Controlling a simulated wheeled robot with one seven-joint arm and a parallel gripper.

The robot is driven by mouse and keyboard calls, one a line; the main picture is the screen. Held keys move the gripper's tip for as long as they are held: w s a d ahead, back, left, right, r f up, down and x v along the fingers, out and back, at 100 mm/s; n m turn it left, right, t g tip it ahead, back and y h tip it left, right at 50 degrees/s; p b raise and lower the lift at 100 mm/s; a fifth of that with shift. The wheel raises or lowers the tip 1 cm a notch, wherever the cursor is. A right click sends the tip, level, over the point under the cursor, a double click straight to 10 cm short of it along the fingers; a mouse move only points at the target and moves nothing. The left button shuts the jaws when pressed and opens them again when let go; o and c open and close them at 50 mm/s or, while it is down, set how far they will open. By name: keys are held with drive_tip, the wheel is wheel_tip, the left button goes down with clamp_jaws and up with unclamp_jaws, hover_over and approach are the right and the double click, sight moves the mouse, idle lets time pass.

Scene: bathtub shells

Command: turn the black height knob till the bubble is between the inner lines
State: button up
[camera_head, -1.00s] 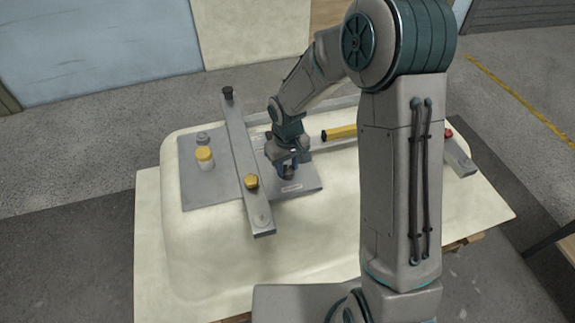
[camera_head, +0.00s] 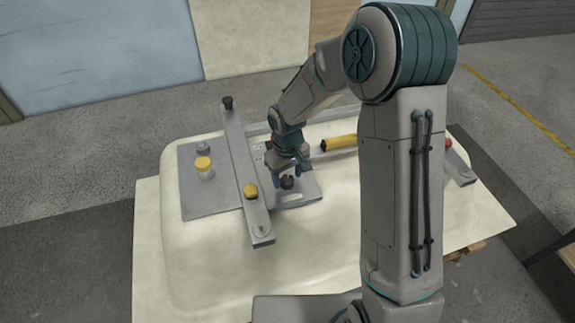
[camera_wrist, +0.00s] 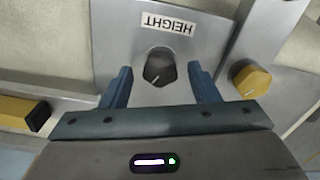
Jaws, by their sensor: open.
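The black height knob (camera_wrist: 158,68) sits on a grey plate below a label reading HEIGHT (camera_wrist: 168,23), which appears upside down in the wrist view. A pale pointer line marks the knob. In the head view the knob (camera_head: 288,183) is just below my gripper (camera_head: 290,178). My gripper (camera_wrist: 160,88) is open, with one blue finger on each side of the knob and gaps between. I cannot make out the bubble or its lines in either view.
A grey bar (camera_head: 238,155) crosses the plate (camera_head: 192,196) on the left, bearing a yellow knob (camera_head: 250,191) and a black knob (camera_head: 228,102). A yellow handle (camera_head: 339,143) lies to the right.

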sight(288, 179)
wheel_tip(288, 179, up, 14)
drive_tip(key=shift+f, duration=0.2)
idle(1.4)
